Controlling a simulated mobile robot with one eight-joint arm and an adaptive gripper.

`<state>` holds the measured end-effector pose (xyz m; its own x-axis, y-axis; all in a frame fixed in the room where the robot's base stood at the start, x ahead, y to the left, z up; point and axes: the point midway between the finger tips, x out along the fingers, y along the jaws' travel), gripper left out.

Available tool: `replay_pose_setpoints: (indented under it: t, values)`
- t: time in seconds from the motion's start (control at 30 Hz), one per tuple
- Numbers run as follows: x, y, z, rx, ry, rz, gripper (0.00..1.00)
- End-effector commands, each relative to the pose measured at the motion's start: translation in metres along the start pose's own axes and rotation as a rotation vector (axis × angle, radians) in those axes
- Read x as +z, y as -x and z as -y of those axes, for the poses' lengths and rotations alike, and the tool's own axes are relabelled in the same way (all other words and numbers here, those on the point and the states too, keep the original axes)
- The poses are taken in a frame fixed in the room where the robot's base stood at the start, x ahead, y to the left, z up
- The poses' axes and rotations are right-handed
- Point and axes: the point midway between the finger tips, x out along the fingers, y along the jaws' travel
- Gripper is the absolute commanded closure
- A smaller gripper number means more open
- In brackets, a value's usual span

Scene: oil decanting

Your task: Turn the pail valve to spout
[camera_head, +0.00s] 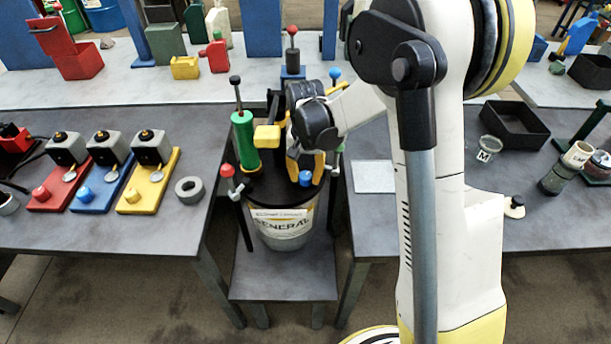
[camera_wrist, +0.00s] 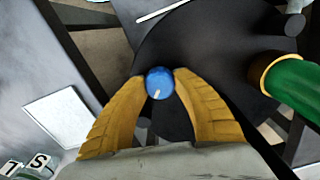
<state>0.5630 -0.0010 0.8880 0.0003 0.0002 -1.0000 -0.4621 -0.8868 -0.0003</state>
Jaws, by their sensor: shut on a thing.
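The pail (camera_head: 283,238), labelled GENERAL, stands on a low grey stand between two tables; its black lid shows in the wrist view (camera_wrist: 195,50). A blue round knob with a small white mark, seemingly the pail valve (camera_wrist: 160,82), sits on the lid. My gripper (camera_wrist: 160,84) is over the lid, its two yellow fingers shut on the blue knob from either side. The knob is partly visible below my fingers in the head view (camera_head: 305,178). A green cylinder (camera_head: 243,130), seemingly a pump, rises from the lid beside my gripper; it also shows in the wrist view (camera_wrist: 295,85).
A red-knobbed lever (camera_head: 228,171) stands left of the pail. Red, blue and yellow stations (camera_head: 150,182) stand on the left table. A white plate (camera_head: 374,176) and a black tray (camera_head: 507,125) lie on the right table. My arm hides part of that table.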

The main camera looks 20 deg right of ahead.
Motion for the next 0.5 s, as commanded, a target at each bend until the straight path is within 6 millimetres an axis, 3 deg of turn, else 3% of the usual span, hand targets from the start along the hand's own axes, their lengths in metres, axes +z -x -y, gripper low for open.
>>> replay_pose_setpoints:
  t: [0.5]
  values:
    - [-0.0002,-0.0003,-0.0003,0.0,-0.046,-0.001,0.97]
